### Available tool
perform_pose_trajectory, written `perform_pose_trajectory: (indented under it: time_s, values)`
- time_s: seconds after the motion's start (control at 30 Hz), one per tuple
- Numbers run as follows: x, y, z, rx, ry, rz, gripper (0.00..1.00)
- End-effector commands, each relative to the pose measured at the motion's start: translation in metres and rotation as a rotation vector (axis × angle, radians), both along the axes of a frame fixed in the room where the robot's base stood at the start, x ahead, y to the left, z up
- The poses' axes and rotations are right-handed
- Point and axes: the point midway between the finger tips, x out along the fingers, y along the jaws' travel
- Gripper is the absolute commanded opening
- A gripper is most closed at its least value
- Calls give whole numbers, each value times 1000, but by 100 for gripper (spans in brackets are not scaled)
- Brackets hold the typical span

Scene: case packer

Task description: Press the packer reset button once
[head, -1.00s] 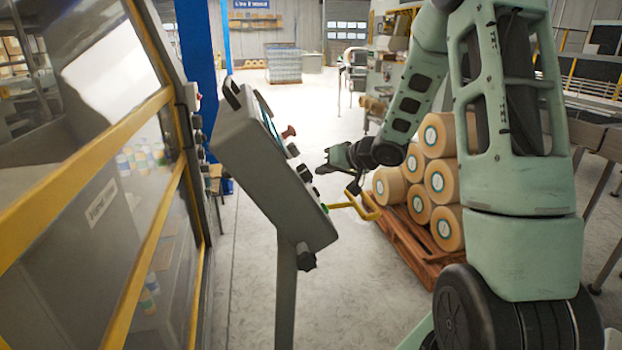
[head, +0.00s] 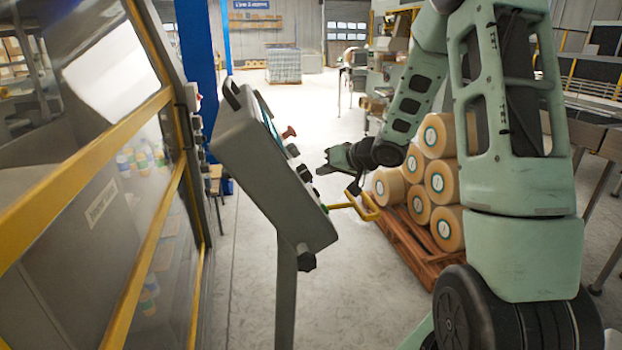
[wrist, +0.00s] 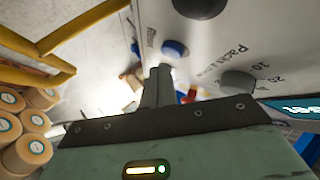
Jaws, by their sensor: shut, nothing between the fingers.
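The grey control panel (head: 270,175) stands tilted on a post, its face turned to the right. My gripper (head: 322,165) is shut and empty, pointing at that face, with a small gap visible in the head view. In the wrist view, my closed fingertips (wrist: 159,72) lie just below a blue button (wrist: 175,48) in the picture. I cannot tell whether they touch it. A small label beside that button is too small to read surely.
A red mushroom button (head: 289,132) sticks out higher on the panel. A yellow bar handle (head: 362,206) juts out below my gripper. The yellow-framed machine guard (head: 100,210) is on the left. Large rolls (head: 440,185) sit on a wooden pallet (head: 415,240) behind my arm.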

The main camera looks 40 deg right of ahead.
Motion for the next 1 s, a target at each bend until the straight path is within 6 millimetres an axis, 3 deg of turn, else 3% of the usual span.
perform_pose_trajectory:
  time_s: [1.0]
  values:
    - [3, 7, -4, 0, 0, 0, 0]
